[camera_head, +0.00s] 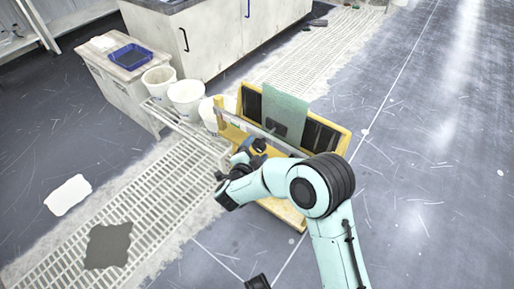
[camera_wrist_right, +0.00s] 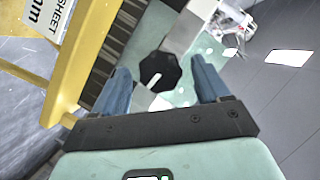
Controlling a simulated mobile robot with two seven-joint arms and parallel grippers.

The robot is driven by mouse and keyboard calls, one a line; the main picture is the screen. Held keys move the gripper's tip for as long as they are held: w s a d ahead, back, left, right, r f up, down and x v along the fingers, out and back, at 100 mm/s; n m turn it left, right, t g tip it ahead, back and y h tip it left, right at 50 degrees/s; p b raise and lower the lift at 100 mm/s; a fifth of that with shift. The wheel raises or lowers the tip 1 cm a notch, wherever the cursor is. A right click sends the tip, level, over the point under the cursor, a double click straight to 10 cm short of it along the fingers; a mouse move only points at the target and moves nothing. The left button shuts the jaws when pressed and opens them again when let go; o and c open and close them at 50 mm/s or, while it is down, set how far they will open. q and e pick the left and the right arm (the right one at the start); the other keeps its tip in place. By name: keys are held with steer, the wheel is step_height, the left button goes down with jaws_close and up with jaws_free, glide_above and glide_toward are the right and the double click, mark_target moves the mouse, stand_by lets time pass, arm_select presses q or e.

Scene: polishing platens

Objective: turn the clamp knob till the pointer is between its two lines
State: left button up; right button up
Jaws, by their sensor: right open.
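The clamp knob (camera_wrist_right: 160,71) is a black, many-sided knob in the right wrist view, with a pale pointer mark on its lower part. It sits between the two blue fingers of my right gripper (camera_wrist_right: 161,68), which are open with a gap on each side. I cannot make out the two lines. A pale green sheet (camera_wrist_right: 152,30) and a grey bar show behind the knob. In the head view my right gripper (camera_head: 250,152) is at the front of a yellow rack (camera_head: 340,143); the green sheet (camera_head: 285,113) stands in it.
White buckets (camera_head: 187,97) stand left of the rack, near a cabinet with a blue tray (camera_head: 131,56). A white cabinet (camera_head: 225,35) stands behind. Floor grating (camera_head: 150,210) runs beside the rack. The floor to the right is open.

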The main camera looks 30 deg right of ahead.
arm_select(q)
steer(key=shift+t, duration=0.3)
steer(key=shift+w+d+r+p, duration=0.25)
steer(key=shift+r+p, duration=0.15)
steer(key=shift+r, duration=0.25)
steer(key=shift+w+d+r+p, duration=0.1)
steer(key=shift+d+r+p, duration=0.25)
steer(key=shift+r, duration=0.35)
steer(key=shift+w+d+r+p, duration=0.2)
steer(key=shift+r+p, duration=0.25)
steer(key=shift+r, duration=0.2)
arm_select(e)
steer(key=v, duration=1.2)
arm_select(q)
steer(key=shift+a, duration=0.1)
arm_select(e)
steer(key=shift+a, duration=0.1)
